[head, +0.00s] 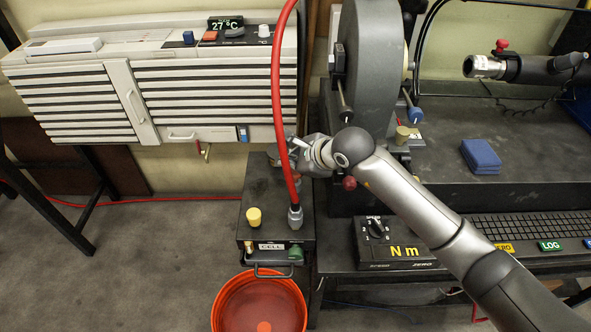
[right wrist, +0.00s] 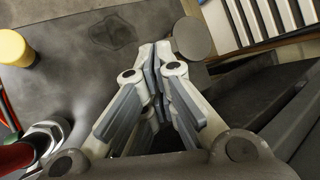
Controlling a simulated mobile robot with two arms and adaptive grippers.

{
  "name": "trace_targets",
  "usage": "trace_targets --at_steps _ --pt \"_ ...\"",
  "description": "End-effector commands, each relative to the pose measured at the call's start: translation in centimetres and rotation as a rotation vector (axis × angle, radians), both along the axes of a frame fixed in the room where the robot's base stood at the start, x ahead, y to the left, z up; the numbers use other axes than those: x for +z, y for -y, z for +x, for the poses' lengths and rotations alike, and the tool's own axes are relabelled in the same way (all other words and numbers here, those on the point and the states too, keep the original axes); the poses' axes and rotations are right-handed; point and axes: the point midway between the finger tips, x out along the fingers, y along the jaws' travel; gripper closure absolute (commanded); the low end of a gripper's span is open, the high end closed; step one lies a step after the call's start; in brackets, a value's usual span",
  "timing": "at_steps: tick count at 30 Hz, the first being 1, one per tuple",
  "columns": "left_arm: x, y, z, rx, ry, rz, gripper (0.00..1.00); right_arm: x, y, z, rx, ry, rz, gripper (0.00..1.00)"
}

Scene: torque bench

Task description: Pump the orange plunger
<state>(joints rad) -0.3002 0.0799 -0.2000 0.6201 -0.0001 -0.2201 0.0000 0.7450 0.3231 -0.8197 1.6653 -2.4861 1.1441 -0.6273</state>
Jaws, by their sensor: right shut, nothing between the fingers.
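I cannot clearly make out an orange plunger in either view. The dark box marked CELL (head: 256,190) has a yellow knob (head: 254,217) on its top, which also shows at the upper left of the right wrist view (right wrist: 15,47). My right gripper (head: 275,158) is over the far part of this box, beyond the red hose. In the right wrist view its fingers (right wrist: 154,52) are together and empty. A grey round disc (right wrist: 192,38) is close beside the fingertips; its contact with them is unclear. My gripper hides part of the box top. My left gripper is out of view.
The red hose (head: 280,95) rises from a metal fitting (head: 295,216) on the box. An orange bucket (head: 226,309) stands below. A slatted heater unit (head: 70,95) is at left.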

Motion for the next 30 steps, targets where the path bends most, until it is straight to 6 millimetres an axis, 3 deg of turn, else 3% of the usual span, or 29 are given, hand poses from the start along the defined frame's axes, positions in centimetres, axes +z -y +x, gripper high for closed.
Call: trace_targets --at_steps 30 --pt "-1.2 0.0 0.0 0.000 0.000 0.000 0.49 -1.5 0.1 0.0 -0.001 -0.003 -0.002 1.00"
